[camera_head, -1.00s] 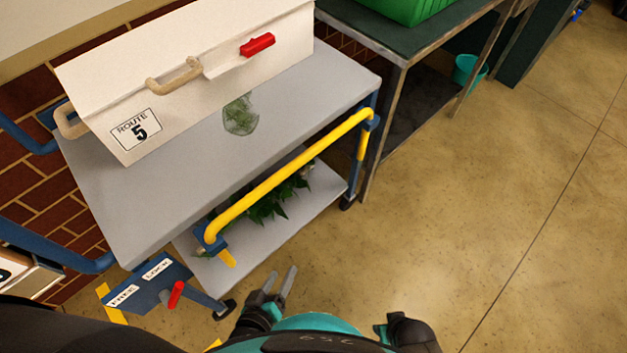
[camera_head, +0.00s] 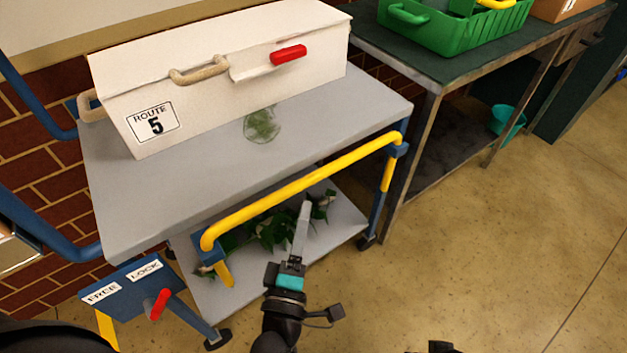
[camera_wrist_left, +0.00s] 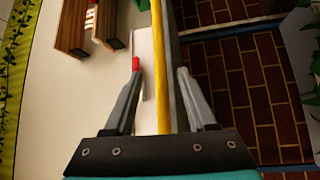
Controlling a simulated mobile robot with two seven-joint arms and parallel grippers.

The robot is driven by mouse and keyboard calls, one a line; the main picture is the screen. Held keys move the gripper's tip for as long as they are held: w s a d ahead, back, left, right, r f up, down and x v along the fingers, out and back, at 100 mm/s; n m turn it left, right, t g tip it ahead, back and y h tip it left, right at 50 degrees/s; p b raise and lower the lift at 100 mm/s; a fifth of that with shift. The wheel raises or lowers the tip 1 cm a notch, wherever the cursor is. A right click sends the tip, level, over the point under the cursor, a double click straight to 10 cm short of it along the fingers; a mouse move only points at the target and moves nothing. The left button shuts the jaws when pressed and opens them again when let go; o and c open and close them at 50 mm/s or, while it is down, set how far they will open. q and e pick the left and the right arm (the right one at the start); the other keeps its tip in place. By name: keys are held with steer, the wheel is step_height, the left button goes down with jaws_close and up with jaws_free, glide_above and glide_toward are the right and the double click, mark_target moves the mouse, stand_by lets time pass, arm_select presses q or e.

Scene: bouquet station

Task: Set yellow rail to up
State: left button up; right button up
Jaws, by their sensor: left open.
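The yellow rail (camera_head: 300,188) runs along the front side of the grey cart (camera_head: 180,205), between blue brackets at its two ends. Short yellow pieces show below both brackets. My left gripper (camera_head: 304,212) is open and points up toward the rail from below its middle; one finger shows clearly in the head view. In the left wrist view a yellow bar (camera_wrist_left: 165,70) runs lengthwise between the spread fingers of my left gripper (camera_wrist_left: 160,75). Whether a finger touches it cannot be told. My right gripper does not show.
A white box (camera_head: 220,75) marked Route 5 stands on the cart's top, near a clear wrapped green thing (camera_head: 262,125). Leafy stems lie on the lower shelf. A FREE/LOCK plate (camera_head: 125,285) with a red lever is at lower left. Floor is clear at right.

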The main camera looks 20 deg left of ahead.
mark_target(313, 179)
arm_select(q)
steer(key=w, duration=0.3)
steer(key=w+b, duration=0.1)
steer(key=w, duration=0.2)
steer(key=w+a+r, duration=0.1)
steer(key=w, duration=0.2)
steer(key=shift+w+r+b, duration=0.1)
steer(key=shift+b, duration=0.2)
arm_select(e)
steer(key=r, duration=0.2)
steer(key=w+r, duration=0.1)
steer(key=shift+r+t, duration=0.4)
arm_select(q)
jaws_close()
